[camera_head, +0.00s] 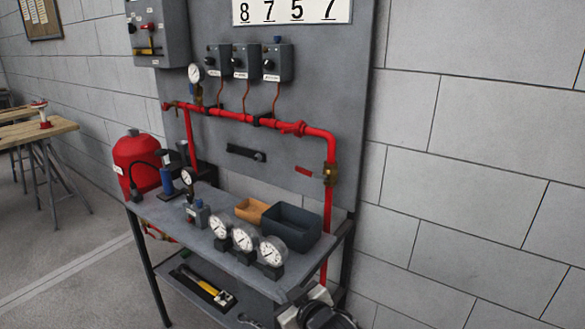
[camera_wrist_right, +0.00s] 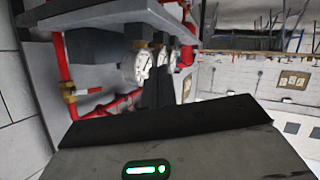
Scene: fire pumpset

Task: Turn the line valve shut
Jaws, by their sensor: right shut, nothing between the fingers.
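The line valve (camera_head: 330,174) is a brass body on the vertical red pipe at the right edge of the grey panel. Its red lever (camera_head: 304,172) points left, roughly across the pipe. In the right wrist view, which is turned, the valve (camera_wrist_right: 68,93) and its lever (camera_wrist_right: 90,91) show at the left. My right gripper (camera_head: 322,312) is at the bottom of the head view, well below the valve and apart from it. It is shut and empty; its fingertips are hard to make out. My left gripper is not in view.
A red tank (camera_head: 135,163) stands left. The wall right of the pipe is clear.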

